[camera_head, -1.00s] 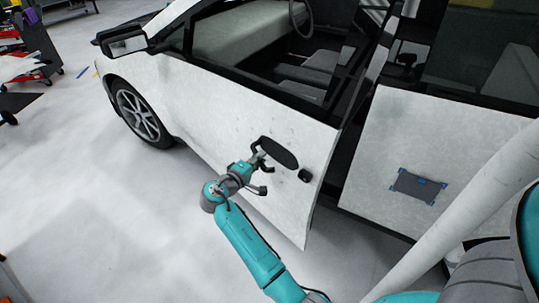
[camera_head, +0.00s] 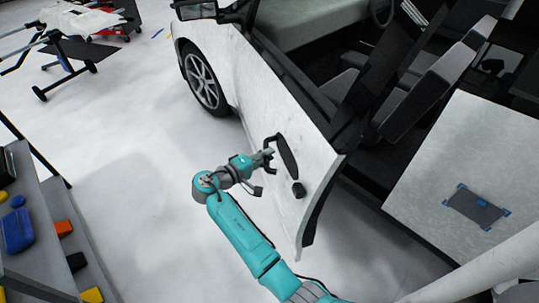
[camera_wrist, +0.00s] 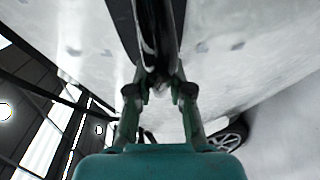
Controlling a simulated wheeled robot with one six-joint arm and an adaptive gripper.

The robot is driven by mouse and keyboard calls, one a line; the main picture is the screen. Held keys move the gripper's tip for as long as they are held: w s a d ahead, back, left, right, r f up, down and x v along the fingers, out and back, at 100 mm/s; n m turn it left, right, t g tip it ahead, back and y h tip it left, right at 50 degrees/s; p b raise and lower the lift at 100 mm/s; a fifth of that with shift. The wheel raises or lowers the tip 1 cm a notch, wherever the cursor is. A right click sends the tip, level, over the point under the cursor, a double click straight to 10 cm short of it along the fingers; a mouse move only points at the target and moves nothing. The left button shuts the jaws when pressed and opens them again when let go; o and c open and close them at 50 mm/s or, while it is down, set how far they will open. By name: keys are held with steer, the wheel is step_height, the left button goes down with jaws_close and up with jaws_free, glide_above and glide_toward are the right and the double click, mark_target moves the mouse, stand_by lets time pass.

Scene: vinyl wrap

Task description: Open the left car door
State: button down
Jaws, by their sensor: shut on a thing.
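The left front car door (camera_head: 245,90) is white and stands ajar, with a wide gap between its rear edge and the car body. Its dark handle (camera_head: 287,157) sits near that rear edge, above a small black knob (camera_head: 299,189). My gripper (camera_head: 268,152) is at the handle from the outer side and shut on it. In the wrist view, my gripper's fingers (camera_wrist: 158,88) close around the dark handle bar (camera_wrist: 152,40); the contact itself is partly hidden. The white door panel (camera_wrist: 240,50) fills much of that view.
The white rear door (camera_head: 440,140) carries a grey patch with blue tape (camera_head: 477,206). A stand with white sheets (camera_head: 85,25) is at the back left. The floor (camera_head: 130,140) between is clear.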

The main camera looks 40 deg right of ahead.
steer(key=c, duration=1.1)
jaws_free()
steer(key=shift+o, duration=0.2)
steer(key=shift+a, duration=0.1)
steer(key=s+a+r, duration=0.1)
steer(key=a, duration=1)
steer(key=shift+a+r, duration=0.3)
steer(key=shift+r, duration=0.05)
